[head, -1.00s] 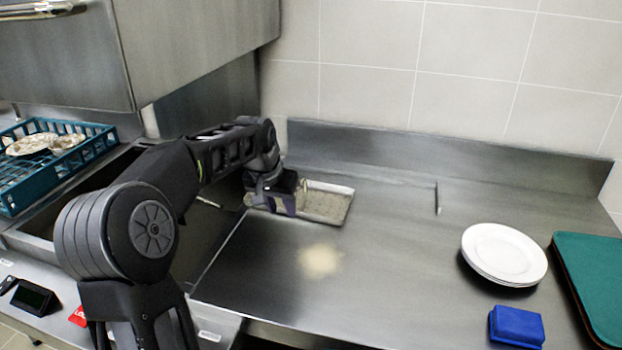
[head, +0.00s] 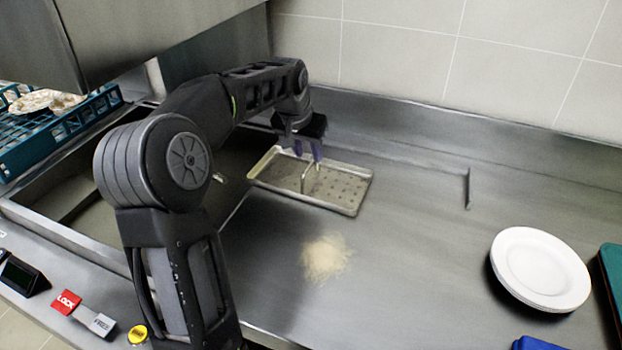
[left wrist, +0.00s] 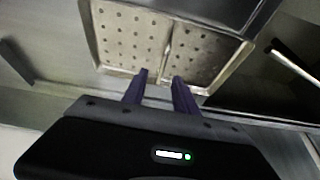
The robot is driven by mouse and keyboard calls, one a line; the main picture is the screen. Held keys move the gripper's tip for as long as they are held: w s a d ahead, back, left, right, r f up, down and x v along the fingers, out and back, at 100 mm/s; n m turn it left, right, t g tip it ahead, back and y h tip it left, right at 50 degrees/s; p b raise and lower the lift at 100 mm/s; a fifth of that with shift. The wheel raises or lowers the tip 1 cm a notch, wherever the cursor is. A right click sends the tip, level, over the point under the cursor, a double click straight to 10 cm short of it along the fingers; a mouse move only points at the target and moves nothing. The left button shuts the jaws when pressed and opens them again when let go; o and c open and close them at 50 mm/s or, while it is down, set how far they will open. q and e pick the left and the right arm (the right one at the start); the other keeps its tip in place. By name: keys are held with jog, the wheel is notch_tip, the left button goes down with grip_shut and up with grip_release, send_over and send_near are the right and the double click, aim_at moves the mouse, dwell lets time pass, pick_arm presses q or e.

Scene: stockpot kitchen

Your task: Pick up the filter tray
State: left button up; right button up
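The filter tray (head: 346,193) is a shallow metal tray with a perforated floor and an upright handle (head: 308,178) across its middle. It lies on the steel counter near the sink in the head view. It also fills the upper part of the left wrist view (left wrist: 125,35). My left gripper (head: 308,158) points down above the tray's middle. Its purple fingers are apart, and in the left wrist view (left wrist: 160,82) the handle lines up with the gap between them. No hold on the handle shows. My right gripper is in neither view.
A sink (head: 85,205) lies left of the tray, with a teal dish rack (head: 55,135) beyond it. A pale powder patch (head: 325,257) is in front of the tray. White plates (head: 540,268) and a blue block (head: 537,343) are at the right.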

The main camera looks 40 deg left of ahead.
aim_at(310, 164)
pick_arm(q)
jog(key=shift+w+a+f, duration=0.1)
jog(key=shift+w+f, duration=0.1)
jog(key=shift+f, duration=0.4)
jog(key=shift+p+x, duration=0.5)
jog(key=shift+x, duration=2.15)
jog(key=shift+a, duration=0.15)
grip_shut()
